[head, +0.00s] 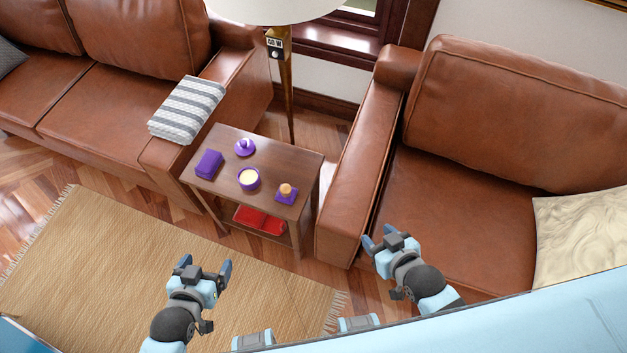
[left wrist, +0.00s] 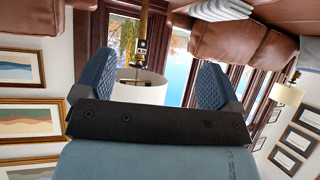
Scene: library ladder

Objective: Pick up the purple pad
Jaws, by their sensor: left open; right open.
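Two purple things on the small wooden side table (head: 236,174) could be the pad. One is a flat purple square (head: 286,199) near the table's right front corner, with a small tan-topped object on it. The other is a thicker purple block (head: 209,163) near the left edge. My left gripper (head: 205,268) is open and empty over the rug, in front of the table and apart from it. Its two spread fingers also show in the left wrist view (left wrist: 153,85). My right gripper (head: 380,238) is open and empty by the right sofa's front.
A purple-sided bowl with pale filling (head: 249,179) and a purple lidded piece (head: 245,147) share the tabletop. A red item (head: 260,220) lies on the lower shelf. Brown sofas (head: 110,95) flank the table, and a lamp pole (head: 286,90) stands behind it.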

